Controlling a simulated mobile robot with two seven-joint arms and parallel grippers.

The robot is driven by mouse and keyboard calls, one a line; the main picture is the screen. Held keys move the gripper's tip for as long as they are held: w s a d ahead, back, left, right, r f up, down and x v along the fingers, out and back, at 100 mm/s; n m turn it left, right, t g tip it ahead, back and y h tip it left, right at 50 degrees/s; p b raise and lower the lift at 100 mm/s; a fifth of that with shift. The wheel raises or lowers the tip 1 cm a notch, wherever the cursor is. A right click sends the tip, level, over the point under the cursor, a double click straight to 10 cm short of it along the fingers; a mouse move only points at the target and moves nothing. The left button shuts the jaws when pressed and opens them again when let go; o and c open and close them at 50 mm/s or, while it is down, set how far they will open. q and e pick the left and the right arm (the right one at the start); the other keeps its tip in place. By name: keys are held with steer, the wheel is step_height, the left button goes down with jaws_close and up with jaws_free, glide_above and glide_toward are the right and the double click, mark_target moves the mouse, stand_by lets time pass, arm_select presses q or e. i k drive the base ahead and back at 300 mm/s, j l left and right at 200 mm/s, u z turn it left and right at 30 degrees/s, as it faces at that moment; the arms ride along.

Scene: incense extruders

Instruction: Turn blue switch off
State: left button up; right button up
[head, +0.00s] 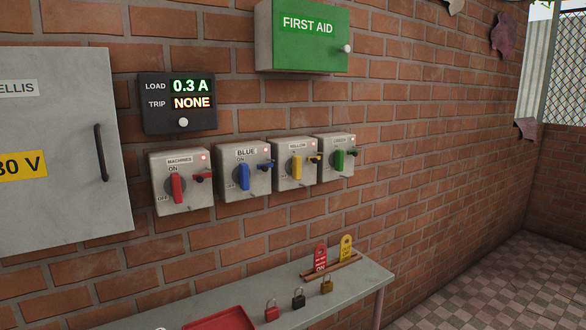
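The blue switch (243,168) is a grey wall box labelled BLUE with a blue rotary handle (243,177). It is second from the left in a row of similar boxes on the brick wall. Its handle stands near upright, in line with the ON mark; an OFF mark lies at its lower left. A small blue piece with a dark part (265,165) sticks out at the box's right side. A small light shows at the box's upper right. Neither of my grippers is in view.
MACHINES (190,200), yellow (283,178) and green (324,166) switches flank it. The load display (178,118) reads 0.3 A, trip NONE. Below, a shelf (222,300) holds padlocks (298,298), tags (346,247) and a red tray (228,319). A grey cabinet (60,130) stands left.

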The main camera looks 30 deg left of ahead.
mark_target(243, 174)
steer(key=i+l+u, duration=0.15)
steer(key=i, duration=0.5)
steer(key=i+l+u, duration=0.2)
steer(key=i, duration=0.5)
steer(key=i+l+u, duration=0.15)
steer(key=i+u, duration=0.35)
steer(key=i+l+u, duration=0.3)
steer(key=u, duration=0.2)
steer(key=i+l+u, duration=0.3)
steer(key=l+u, duration=0.2)
steer(key=i+l+u, duration=0.2)
steer(key=l+u, duration=0.3)
